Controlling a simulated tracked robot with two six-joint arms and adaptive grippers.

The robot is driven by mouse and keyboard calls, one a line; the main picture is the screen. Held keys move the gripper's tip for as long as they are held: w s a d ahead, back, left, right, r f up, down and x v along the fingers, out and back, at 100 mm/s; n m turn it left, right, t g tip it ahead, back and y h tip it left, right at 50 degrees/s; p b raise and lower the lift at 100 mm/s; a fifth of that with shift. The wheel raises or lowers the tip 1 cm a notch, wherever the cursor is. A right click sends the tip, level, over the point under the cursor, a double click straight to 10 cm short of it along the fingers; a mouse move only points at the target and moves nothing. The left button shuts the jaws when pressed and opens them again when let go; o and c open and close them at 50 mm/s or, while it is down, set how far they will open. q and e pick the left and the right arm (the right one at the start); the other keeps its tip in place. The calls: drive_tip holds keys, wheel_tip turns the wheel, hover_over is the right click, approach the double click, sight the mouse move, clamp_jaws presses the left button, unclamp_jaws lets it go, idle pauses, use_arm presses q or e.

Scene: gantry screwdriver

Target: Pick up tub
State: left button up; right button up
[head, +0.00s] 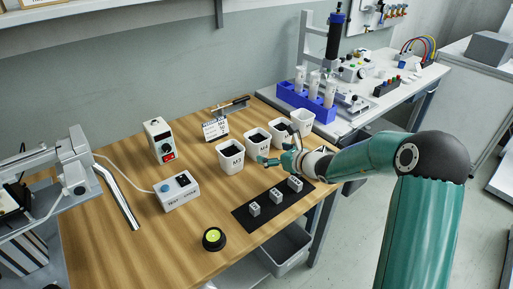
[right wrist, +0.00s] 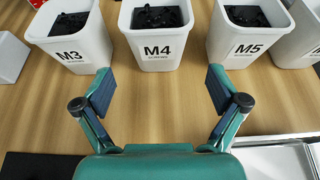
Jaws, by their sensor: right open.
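Several white tubs stand in a row on the wooden bench, filled with small dark parts. In the right wrist view the M3 tub (right wrist: 72,52) is at left, the M4 tub (right wrist: 156,60) in the middle and the M5 tub (right wrist: 236,56) to its right. A further tub (right wrist: 300,47) is cut off at the right edge. In the head view the M3 tub (head: 231,164) is nearest the left. My right gripper (head: 277,151) is open and empty in front of the row. Its fingers (right wrist: 160,88) point at the M4 tub, apart from it. My left gripper is not seen.
A black mat (head: 245,217) with several small grey blocks lies in front of the tubs. A test box (head: 177,190), a red-switched box (head: 160,142) and a round button (head: 214,239) stand left. A blue rack (head: 305,101) is behind.

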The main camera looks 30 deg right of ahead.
sight(264, 150)
drive_tip(key=x, duration=0.3)
drive_tip(key=shift+w+f, duration=0.1)
drive_tip(key=shift+w, duration=0.2)
drive_tip(key=shift+f+p+x, duration=0.2)
drive_tip(key=shift+p+x, duration=0.15)
drive_tip(key=shift+x, duration=2.25)
drive_tip(key=shift+s+a, duration=0.1)
drive_tip(key=shift+s, duration=0.05)
drive_tip(key=c, duration=1.2)
drive_tip(key=shift+r, duration=0.15)
drive_tip(key=shift+c, duration=0.8)
